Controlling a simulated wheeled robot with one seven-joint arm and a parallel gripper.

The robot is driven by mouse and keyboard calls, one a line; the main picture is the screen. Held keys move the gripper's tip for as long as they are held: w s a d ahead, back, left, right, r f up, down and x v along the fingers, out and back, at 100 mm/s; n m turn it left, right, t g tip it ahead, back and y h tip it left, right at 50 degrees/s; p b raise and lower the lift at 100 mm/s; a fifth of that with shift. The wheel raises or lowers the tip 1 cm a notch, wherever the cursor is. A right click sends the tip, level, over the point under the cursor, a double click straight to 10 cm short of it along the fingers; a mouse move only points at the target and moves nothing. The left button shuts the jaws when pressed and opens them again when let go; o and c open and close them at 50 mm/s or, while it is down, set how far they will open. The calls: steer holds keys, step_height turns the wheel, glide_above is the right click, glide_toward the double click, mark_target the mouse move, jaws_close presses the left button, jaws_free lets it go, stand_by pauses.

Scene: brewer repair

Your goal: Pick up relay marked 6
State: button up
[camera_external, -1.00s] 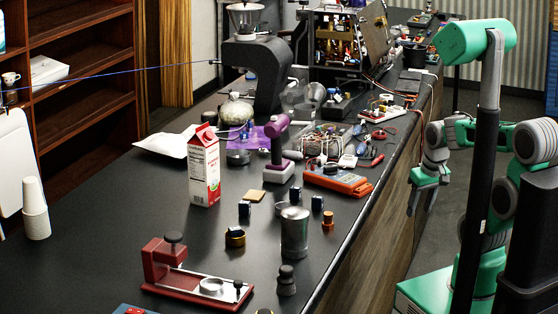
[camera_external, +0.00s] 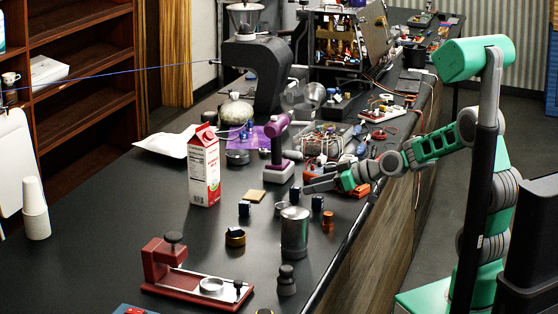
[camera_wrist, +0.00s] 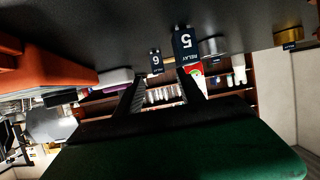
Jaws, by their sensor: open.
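The relay marked 6 (camera_wrist: 156,62) is a small dark blue block with a white label. In the wrist view, which is upside down, it appears between the fingers and beyond their tips, apart from them. A relay marked 5 (camera_wrist: 185,45) looks larger and nearer, beside the right-hand finger in that picture. In the external view, blue relays stand at the middle of the counter (camera_external: 294,194), close by (camera_external: 317,203) and farther left (camera_external: 244,209); their numbers cannot be read there. My gripper (camera_external: 309,184) is open and empty, low over the counter, and its fingers (camera_wrist: 163,82) show in the wrist view.
An orange meter (camera_external: 350,185) lies under and beside my wrist. A metal canister (camera_external: 294,235) and orange part (camera_external: 327,220) stand in front of the relays. A purple-topped tool (camera_external: 278,150) and milk carton (camera_external: 204,170) stand behind and left.

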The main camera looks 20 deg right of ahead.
mark_target(300, 189)
steer(key=p+x, duration=0.1)
steer(key=x, duration=0.4)
steer(key=shift+w+f, duration=0.15)
steer(key=shift+f, duration=0.05)
steer(key=shift+c, duration=0.2)
jaws_close()
